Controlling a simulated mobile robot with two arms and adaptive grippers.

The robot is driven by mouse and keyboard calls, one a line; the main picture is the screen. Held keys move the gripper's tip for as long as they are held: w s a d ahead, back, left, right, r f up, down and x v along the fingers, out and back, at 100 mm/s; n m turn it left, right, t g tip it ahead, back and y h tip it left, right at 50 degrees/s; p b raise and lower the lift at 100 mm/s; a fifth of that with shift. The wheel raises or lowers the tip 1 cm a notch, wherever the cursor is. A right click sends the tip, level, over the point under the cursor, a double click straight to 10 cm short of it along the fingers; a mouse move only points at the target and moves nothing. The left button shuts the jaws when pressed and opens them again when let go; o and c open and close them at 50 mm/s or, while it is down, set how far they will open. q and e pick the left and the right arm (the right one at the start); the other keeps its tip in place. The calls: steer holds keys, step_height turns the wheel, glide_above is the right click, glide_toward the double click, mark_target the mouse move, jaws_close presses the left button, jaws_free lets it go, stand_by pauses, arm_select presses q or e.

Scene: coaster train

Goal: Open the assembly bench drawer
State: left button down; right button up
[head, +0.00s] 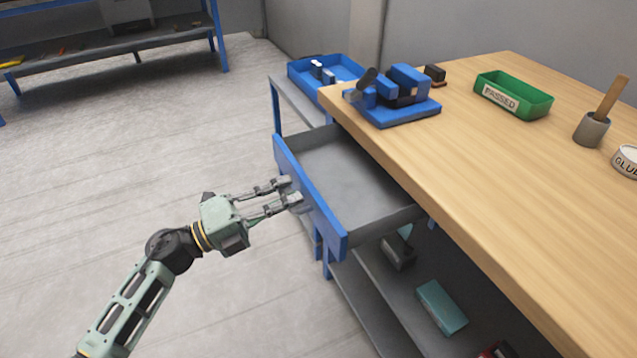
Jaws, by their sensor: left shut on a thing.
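The assembly bench (480,160) has a light wooden top and stands at the right on blue legs. Its drawer (345,180), with a blue front and grey inside, is pulled well out to the left of the bench top. The drawer's inside looks empty. My left gripper (292,193) is at the middle of the drawer's outer face, shut on the drawer's handle, which the fingers mostly hide. My right gripper is not in the picture.
On the bench top are a blue clamp-like fixture (400,97), a green tray (513,97) marked PASSED, a brush pot (591,130) and a glue tub (627,160). Lower shelves hold a teal box (441,306). The floor (130,150) at left is clear.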

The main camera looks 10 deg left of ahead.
arm_select(q)
steer(key=shift+r+v, duration=0.2)
steer(key=shift+v, duration=0.9)
steer(key=shift+r+v, duration=0.2)
steer(key=shift+v, duration=0.85)
steer(key=shift+s, duration=0.1)
steer(key=c, duration=2.1)
jaws_free()
steer(key=shift+a, duration=0.15)
steer(key=v, duration=1.2)
steer(key=shift+f, duration=0.1)
